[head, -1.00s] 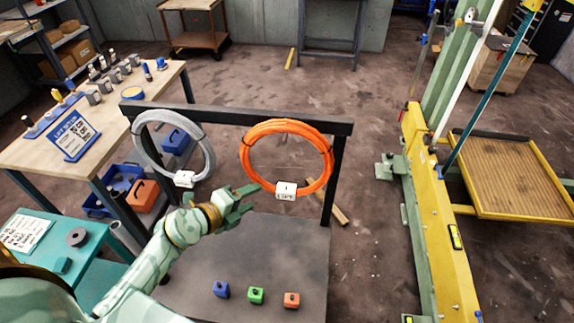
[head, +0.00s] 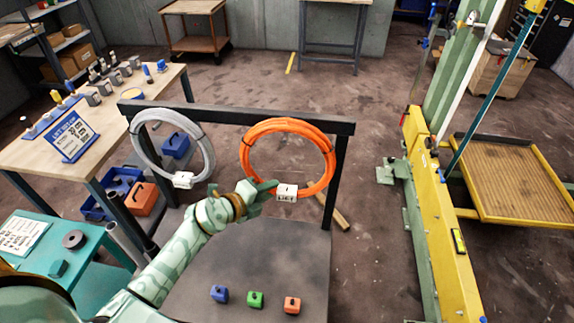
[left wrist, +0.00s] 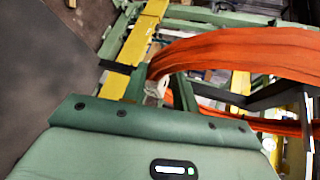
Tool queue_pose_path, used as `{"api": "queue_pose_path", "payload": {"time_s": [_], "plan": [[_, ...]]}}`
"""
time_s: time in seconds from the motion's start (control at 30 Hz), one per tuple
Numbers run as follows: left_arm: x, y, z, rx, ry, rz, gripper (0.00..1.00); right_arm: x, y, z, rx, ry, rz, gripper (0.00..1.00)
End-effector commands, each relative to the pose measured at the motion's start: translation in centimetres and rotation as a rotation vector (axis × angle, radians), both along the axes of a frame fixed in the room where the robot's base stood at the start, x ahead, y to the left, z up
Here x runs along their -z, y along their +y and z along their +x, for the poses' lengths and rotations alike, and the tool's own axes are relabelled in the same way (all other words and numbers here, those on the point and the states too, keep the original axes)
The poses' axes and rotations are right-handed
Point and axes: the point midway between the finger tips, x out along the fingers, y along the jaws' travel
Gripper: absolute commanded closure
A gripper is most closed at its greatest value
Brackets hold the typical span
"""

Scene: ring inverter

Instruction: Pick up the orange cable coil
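The orange cable coil (head: 331,152) hangs upright as a ring below the dark crossbar of a stand, with a white tag (head: 287,192) at its bottom. In the left wrist view the coil (left wrist: 235,50) sweeps across from the right and narrows towards the fingers. My left gripper (head: 266,188) is at the coil's lower left, just left of the tag. In the left wrist view its two fingers (left wrist: 158,90) stand apart, with a pale piece, seemingly the tag, showing between them. Whether they touch the coil is unclear. My right gripper is out of view.
A grey coil (head: 207,150) hangs to the left on the same crossbar (head: 240,116). Blue, green and orange blocks (head: 256,299) sit on the dark plate below. A workbench (head: 40,150) stands left, and a yellow-green frame (head: 430,200) stands right. Floor beyond the stand is mostly open.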

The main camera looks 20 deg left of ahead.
Motion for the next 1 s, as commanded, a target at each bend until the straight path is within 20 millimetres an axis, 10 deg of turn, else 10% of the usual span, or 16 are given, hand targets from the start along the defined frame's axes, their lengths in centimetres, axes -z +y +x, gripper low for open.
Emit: {"api": "queue_pose_path", "payload": {"time_s": [0.53, 1.0], "plan": [[-1.4, 0.0, 0.1, -0.001, -0.005, -0.002, 1.0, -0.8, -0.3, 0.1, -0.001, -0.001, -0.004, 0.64], [-9.6, 0.8, -4.8, 0.0, -0.007, 0.0, 1.0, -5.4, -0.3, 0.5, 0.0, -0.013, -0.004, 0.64]]}}
